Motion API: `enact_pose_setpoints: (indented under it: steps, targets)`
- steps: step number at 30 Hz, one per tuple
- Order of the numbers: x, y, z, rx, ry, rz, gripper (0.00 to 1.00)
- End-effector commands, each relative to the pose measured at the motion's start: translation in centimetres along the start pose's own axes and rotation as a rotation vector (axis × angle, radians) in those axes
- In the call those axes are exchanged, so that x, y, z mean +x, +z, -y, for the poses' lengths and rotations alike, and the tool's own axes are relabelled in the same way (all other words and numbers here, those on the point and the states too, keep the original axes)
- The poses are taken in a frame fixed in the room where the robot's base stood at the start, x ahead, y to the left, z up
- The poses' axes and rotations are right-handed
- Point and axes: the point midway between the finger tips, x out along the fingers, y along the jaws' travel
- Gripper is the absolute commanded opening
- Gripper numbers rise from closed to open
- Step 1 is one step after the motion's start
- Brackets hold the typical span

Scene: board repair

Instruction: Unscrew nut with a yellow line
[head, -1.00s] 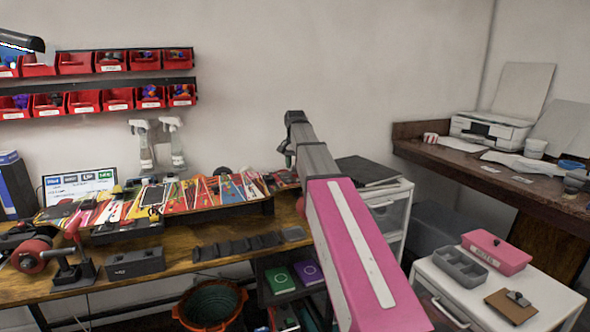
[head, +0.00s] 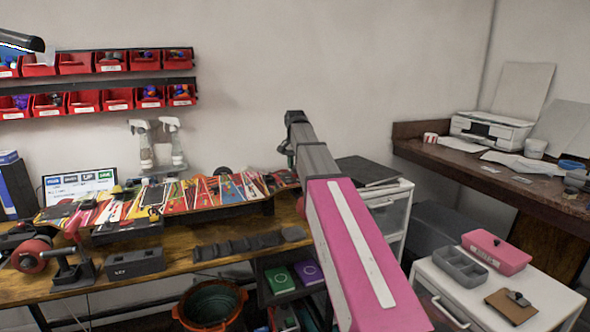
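A skateboard deck (head: 228,197) covered in colourful patterns lies on the wooden workbench. A red wheel on a metal truck (head: 35,254) stands at the bench's left end. No nut with a yellow line can be made out in this view. My pink and grey arm reaches from the lower right up toward the bench's right end. My gripper is not clearly visible; the arm's far end hides it or it lies beyond the arm.
Red bins (head: 75,102) hang on the wall at upper left. Two spray bottles (head: 172,142) stand behind the deck. A dark grey holder (head: 135,263) sits at the bench front. A white cabinet with a pink box (head: 497,253) is at right. The floor holds an orange bucket (head: 212,306).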

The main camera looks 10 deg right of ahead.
Motion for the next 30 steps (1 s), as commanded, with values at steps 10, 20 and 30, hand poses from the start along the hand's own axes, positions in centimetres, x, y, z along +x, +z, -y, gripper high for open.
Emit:
enact_pose_setpoints:
  steps: [10, 20, 30]
  targets:
    - [-0.03, -0.01, 0.01, -0.325, 0.000, 0.000, 0.09]
    - [-0.04, -0.01, 0.01, -0.502, 0.000, 0.000, 0.09]
    - [-0.05, -0.01, 0.01, -0.592, 0.000, 0.000, 0.09]
